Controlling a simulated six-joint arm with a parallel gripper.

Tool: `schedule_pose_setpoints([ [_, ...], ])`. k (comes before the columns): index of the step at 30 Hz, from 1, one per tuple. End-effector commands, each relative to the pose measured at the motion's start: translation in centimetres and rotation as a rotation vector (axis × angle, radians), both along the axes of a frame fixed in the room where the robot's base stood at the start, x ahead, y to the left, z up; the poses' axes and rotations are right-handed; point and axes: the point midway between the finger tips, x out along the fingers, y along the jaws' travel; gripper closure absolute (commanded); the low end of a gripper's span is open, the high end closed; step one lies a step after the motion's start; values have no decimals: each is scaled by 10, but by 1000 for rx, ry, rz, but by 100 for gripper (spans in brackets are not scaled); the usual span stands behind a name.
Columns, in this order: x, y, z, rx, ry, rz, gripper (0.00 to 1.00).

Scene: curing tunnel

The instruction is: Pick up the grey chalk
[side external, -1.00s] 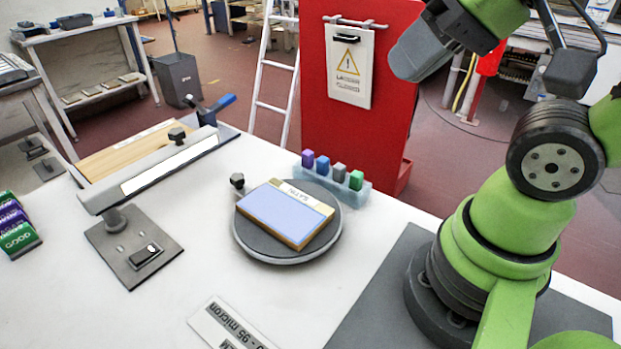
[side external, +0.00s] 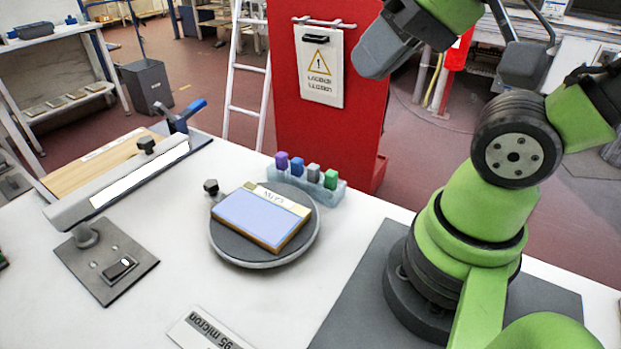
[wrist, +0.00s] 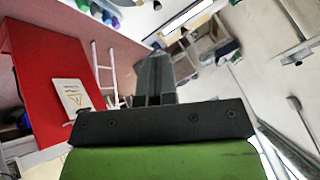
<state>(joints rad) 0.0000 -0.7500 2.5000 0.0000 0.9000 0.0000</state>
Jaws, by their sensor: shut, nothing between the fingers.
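The grey chalk (side external: 313,173) stands upright in a pale blue translucent holder (side external: 342,187), between a blue chalk (side external: 297,167) and a green chalk (side external: 331,180). A purple chalk (side external: 282,161) stands at the row's left end. In the wrist view, my gripper (wrist: 155,78) has its dark fingers together, with nothing between them. In the side view, my arm's dark end is high at the top, up and right of the holder, clear of the chalks. Small coloured blobs show at the wrist view's top edge; I cannot make out the grey chalk there.
A round turntable (side external: 265,258) bearing a blue-topped block (side external: 262,217) stands just in front of the holder. A red panel (side external: 300,90) with a warning sign stands behind it. A grey bar fixture (side external: 120,185) is at left.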

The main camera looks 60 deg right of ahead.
Motion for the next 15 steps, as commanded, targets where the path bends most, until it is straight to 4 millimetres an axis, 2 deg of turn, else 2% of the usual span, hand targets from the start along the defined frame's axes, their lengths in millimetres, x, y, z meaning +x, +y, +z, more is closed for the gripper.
schedule_pose_setpoints([
  [12, 0, 0, 0, 0, 0, 0, 100],
  [15, 0, 0, 0, 0, 0, 0, 77],
])
